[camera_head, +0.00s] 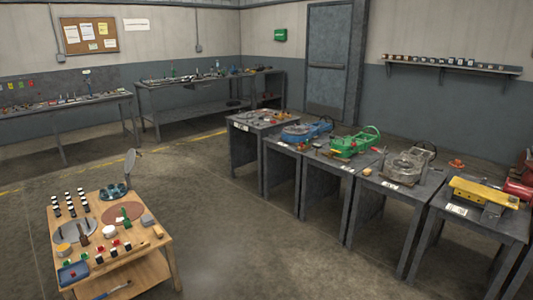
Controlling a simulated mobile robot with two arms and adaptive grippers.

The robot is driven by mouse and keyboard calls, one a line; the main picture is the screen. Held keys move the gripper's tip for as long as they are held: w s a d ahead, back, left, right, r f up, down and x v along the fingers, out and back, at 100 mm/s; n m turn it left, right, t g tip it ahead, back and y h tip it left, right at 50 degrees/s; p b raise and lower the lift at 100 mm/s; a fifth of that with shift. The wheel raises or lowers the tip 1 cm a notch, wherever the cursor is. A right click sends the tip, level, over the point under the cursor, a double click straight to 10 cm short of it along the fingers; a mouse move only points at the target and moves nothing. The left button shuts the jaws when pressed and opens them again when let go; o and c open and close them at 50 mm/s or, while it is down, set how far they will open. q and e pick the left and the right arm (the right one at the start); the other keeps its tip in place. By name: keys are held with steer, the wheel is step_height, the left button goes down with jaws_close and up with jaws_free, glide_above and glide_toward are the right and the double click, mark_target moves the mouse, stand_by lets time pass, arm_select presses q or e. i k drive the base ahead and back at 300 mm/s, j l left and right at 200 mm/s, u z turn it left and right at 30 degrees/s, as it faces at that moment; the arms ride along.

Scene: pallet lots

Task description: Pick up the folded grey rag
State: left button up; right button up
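A small flat grey item (148,220) lies near the right edge of the low wooden table (150,256) at the lower left. It may be the folded grey rag, but it is too small to be sure. A reddish-brown disc (112,212) lies to its left, and a small light-brown block (158,231) lies just in front of it. Neither of my grippers shows in the head view.
The wooden table also holds several dark bottles (70,208), a blue tray (73,272) and a round mirror-like disc (130,161) standing up. Grey metal tables (468,211) with machines stand in a row at the right. The concrete floor (230,230) between is clear.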

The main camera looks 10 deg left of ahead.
mark_target(148, 220)
steer(key=i+j+u, duration=0.2)
steer(key=i, duration=0.55)
steer(key=i+l+u, duration=0.2)
steer(key=i, duration=0.55)
steer(key=i+u, duration=0.2)
steer(key=i, duration=0.6)
steer(key=i+u, duration=0.4)
steer(key=i+l+u, duration=0.1)
steer(key=u, duration=0.3)
steer(key=i+l+u, duration=0.2)
steer(key=i+u, duration=0.2)
steer(key=i+l+u, duration=0.2)
steer(key=u, duration=0.2)
steer(key=l, duration=0.1)
